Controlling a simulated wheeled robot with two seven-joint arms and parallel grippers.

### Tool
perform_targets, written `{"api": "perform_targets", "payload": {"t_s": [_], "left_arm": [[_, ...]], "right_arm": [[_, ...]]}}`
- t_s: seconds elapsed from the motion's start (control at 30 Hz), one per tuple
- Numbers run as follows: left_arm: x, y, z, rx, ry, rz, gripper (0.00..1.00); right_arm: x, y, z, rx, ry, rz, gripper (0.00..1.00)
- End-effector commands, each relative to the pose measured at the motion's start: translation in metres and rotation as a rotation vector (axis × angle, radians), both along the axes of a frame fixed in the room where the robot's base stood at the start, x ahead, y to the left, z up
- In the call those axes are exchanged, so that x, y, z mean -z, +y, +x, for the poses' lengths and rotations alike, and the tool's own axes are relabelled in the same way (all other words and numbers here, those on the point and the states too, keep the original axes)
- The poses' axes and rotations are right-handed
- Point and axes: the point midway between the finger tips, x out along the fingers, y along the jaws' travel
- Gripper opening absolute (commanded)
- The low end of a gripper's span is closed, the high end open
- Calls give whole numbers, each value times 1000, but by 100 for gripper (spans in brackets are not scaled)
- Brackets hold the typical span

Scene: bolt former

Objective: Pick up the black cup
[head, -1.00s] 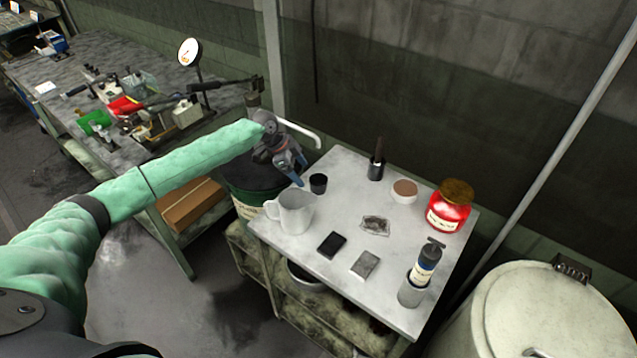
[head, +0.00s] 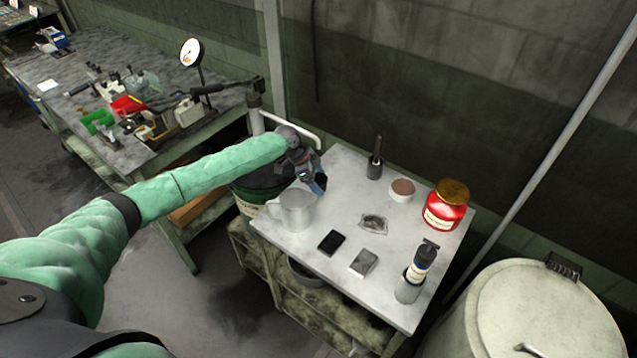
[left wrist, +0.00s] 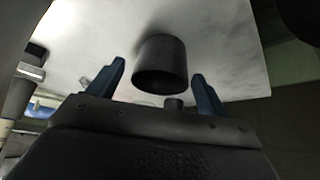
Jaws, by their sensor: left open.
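The black cup (head: 322,180) is a small dark cylinder at the back left of the white table, mostly hidden behind my left gripper in the head view. My left gripper (head: 316,185) is open and right at the cup. In the left wrist view, the black cup (left wrist: 160,62) shows in the gap between the two blue fingers of my left gripper (left wrist: 160,80). Nothing is gripped; I cannot tell whether a finger touches the cup. My right gripper is not in view.
On the white table (head: 300,252), a grey mug (head: 293,210) stands close in front of my gripper. A dark brush-like tool (head: 375,160), a small round bowl (head: 402,190) and a red jar (head: 446,205) stand to the right. A dark block (head: 331,243) lies in front.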

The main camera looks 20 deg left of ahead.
Motion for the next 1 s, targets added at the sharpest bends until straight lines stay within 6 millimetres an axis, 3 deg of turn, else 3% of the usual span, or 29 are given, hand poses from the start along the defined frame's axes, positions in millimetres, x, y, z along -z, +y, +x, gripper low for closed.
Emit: {"api": "perform_targets", "payload": {"t_s": [0.2,0.4,0.47,0.87,1.0], "left_arm": [[1,0,0,0,0,0,78],[1,0,0,0,0,0,39],[1,0,0,0,0,0,31],[-3,-2,0,0,0,0,31],[-8,-6,0,-1,0,-1,30]], "right_arm": [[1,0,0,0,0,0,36],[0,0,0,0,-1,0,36],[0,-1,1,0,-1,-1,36],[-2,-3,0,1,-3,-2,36],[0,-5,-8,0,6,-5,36]]}}
